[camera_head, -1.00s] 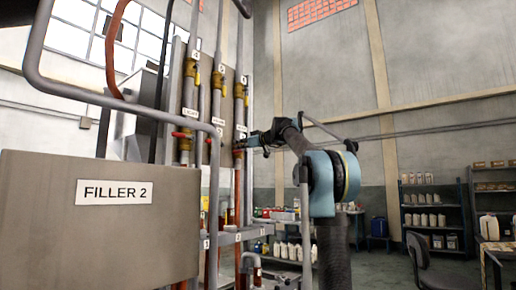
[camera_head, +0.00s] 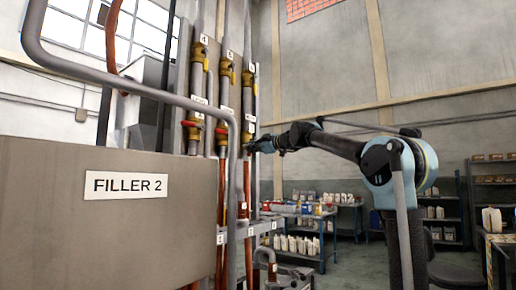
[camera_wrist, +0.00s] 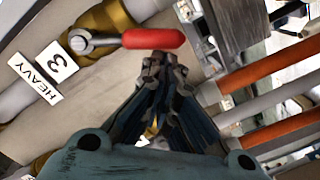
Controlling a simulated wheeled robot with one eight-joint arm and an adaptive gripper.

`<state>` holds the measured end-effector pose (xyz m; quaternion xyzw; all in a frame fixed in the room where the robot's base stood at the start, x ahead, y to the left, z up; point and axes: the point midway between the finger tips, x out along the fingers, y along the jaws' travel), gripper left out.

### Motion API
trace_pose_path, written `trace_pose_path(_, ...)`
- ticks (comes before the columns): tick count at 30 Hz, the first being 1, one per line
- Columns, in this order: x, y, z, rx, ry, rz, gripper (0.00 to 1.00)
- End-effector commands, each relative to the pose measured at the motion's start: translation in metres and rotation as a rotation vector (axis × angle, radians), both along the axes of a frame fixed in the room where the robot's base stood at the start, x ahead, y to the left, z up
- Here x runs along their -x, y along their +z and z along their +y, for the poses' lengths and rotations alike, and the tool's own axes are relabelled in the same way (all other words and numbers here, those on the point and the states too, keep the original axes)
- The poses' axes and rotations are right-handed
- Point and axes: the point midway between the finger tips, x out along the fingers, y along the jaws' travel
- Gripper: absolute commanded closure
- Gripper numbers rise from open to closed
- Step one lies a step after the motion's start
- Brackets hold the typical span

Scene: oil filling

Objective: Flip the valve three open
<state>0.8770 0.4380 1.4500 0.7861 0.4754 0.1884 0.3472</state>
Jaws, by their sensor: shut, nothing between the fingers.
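Valve three shows in the wrist view as a brass body (camera_wrist: 115,17) on a grey pipe, with a red lever handle (camera_wrist: 152,39) on a metal pivot. A plate (camera_wrist: 52,61) marked "3" and a label "HEAVY" (camera_wrist: 36,82) sit beside the pivot. My gripper (camera_wrist: 165,60) is shut and empty, its fingertips just below the red handle and close to it; whether they touch I cannot tell. In the head view my gripper (camera_head: 250,146) is at the rightmost pipe column, where it hides this handle.
In the head view, other red valve handles (camera_head: 191,124) sit on the columns to the left. A grey pipe frame (camera_head: 130,90) and the "FILLER 2" panel (camera_head: 110,215) stand in front. Orange and grey pipes (camera_wrist: 270,70) run close right of my gripper. Tables and shelves stand behind.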

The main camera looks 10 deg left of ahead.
Motion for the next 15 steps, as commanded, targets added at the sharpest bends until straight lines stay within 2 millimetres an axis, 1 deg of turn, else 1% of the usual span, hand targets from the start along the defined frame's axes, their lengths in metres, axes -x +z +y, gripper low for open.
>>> trace_pose_path(6,-0.01,-0.013,-0.005,0.0,-0.001,0.001,1.0)
trace_pose_path(15,-0.022,-0.024,-0.01,0.0,0.0,0.001,1.0)
